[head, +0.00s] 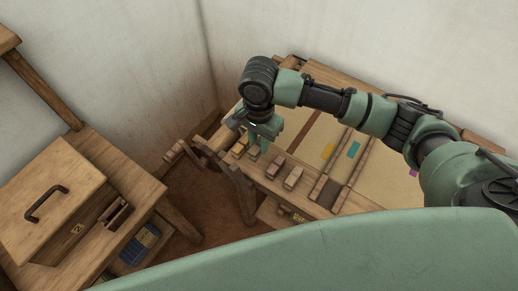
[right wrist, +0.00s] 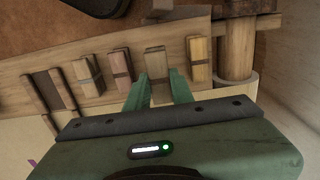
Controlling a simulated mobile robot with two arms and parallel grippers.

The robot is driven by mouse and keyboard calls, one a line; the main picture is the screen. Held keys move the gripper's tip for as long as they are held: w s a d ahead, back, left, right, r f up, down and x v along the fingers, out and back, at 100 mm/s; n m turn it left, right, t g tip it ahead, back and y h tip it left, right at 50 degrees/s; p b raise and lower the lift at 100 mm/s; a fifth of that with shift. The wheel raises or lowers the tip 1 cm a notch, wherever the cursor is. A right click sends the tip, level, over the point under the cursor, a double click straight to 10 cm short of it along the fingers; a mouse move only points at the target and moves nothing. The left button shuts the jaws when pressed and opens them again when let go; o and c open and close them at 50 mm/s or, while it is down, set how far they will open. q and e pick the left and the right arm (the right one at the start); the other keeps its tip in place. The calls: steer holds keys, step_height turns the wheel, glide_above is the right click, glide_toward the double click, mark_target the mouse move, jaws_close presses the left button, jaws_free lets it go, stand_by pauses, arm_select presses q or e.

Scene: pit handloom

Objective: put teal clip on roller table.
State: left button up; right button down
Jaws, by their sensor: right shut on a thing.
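My right gripper (head: 262,140) points down at the left end of the wooden loom (head: 314,186). In the right wrist view its fingers (right wrist: 159,85) are shut on a pale tan block (right wrist: 155,63), in a row of similar banded blocks on the beam. I cannot tell whether it is lifted. It shows no clear teal. A small flat teal piece (head: 354,149) lies on the loom's cloth, right of the gripper; I cannot tell whether it is a clip. I cannot tell which surface is the roller table. My left gripper is not in view.
A yellow block (right wrist: 198,59) is right of the held one, pink (right wrist: 122,66) and tan (right wrist: 88,75) blocks left. Yellow (head: 328,151) and magenta (head: 413,172) pieces lie on the cloth. A wooden stand (head: 158,192) with a handled box (head: 51,197) is at left. Walls close the back.

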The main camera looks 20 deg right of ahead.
mark_target(259, 151)
step_height(259, 151, down, 5)
steer(key=shift+r, duration=0.2)
steer(key=c, duration=1.2)
jaws_free()
steer(key=shift+c, duration=0.2)
step_height(259, 151, up, 12)
steer(key=shift+r+b, duration=0.1)
steer(key=shift+b, duration=0.35)
